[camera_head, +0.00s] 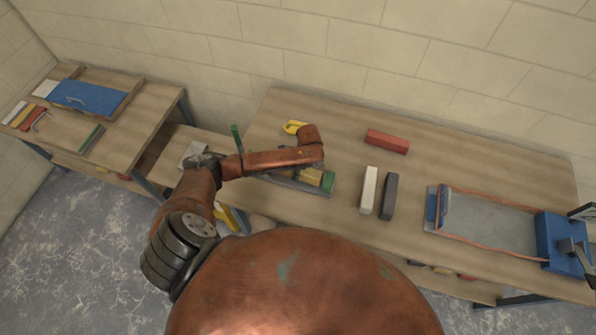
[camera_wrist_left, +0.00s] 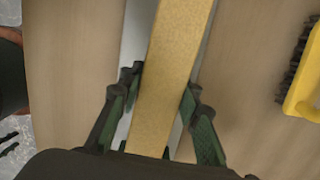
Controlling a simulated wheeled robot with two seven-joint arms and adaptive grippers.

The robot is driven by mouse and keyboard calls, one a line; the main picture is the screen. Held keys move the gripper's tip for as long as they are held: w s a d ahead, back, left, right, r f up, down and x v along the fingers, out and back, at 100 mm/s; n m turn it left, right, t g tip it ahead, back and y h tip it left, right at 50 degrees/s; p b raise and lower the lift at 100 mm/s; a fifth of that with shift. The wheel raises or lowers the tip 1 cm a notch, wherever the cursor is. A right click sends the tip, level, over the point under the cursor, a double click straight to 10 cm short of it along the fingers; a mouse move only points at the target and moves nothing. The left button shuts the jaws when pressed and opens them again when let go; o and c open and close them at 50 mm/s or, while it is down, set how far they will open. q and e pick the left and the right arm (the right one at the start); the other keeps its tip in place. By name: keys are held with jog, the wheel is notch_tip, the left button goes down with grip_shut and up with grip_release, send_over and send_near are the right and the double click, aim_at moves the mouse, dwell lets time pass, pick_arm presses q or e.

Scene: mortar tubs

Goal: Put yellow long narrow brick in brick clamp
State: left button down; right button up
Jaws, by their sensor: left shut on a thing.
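The yellow long narrow brick (camera_wrist_left: 170,75) runs lengthwise through the middle of the left wrist view. My left gripper (camera_wrist_left: 160,112) is shut on it, one finger on each side. A pale grey strip shows beneath the brick, on wood. In the head view, part of the yellow brick (camera_head: 311,177) shows below my wrist. It is over or in a long grey bar (camera_head: 300,187) with a green end block (camera_head: 328,181), apparently the brick clamp. My forearm hides much of it. I cannot tell whether the brick touches the bar.
A yellow brush (camera_wrist_left: 304,80) lies right of the brick. A red brick (camera_head: 387,141), white brick (camera_head: 369,190) and dark grey brick (camera_head: 389,196) lie on the bench. A blue-ended device (camera_head: 490,222) stands at right. Another bench (camera_head: 125,125) stands left.

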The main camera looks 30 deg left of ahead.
pick_arm(q)
jog(key=shift+f, duration=0.4)
jog(key=c, duration=1.4)
grip_release()
jog(key=shift+o, duration=0.4)
jog(key=shift+s+f, duration=0.1)
jog(key=r, duration=0.4)
jog(key=d+r, duration=0.1)
jog(key=r, duration=0.7)
jog(key=shift+w+d, duration=0.25)
jog(key=shift+d, duration=0.1)
